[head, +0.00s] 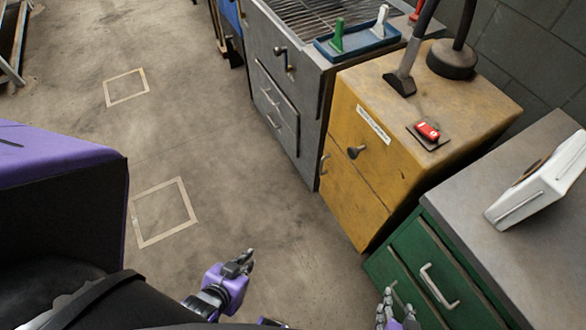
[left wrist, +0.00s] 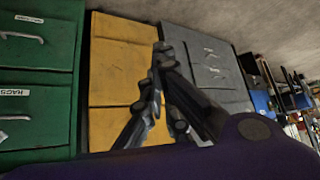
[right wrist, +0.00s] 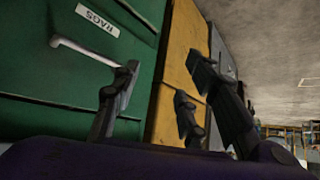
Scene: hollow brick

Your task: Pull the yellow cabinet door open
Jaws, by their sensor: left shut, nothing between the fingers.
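The yellow cabinet (head: 352,207) stands between a grey cabinet and a green one. The lower front looks closed. It also shows in the left wrist view (left wrist: 120,70) and the right wrist view (right wrist: 180,50). My left gripper (head: 248,258) is shut and empty, over the floor in front of the cabinet and apart from it. My right gripper (right wrist: 160,85) is open and empty, close to the green cabinet; in the head view (head: 388,303) it is partly cut off.
The green cabinet (head: 405,245) with bar handles stands right of the yellow one, a white device (head: 535,190) on top. The grey cabinet (head: 305,110) is on the left, bearing a blue tray (head: 355,45). A lamp and red switch (head: 428,131) sit on the yellow top. The floor in front is clear.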

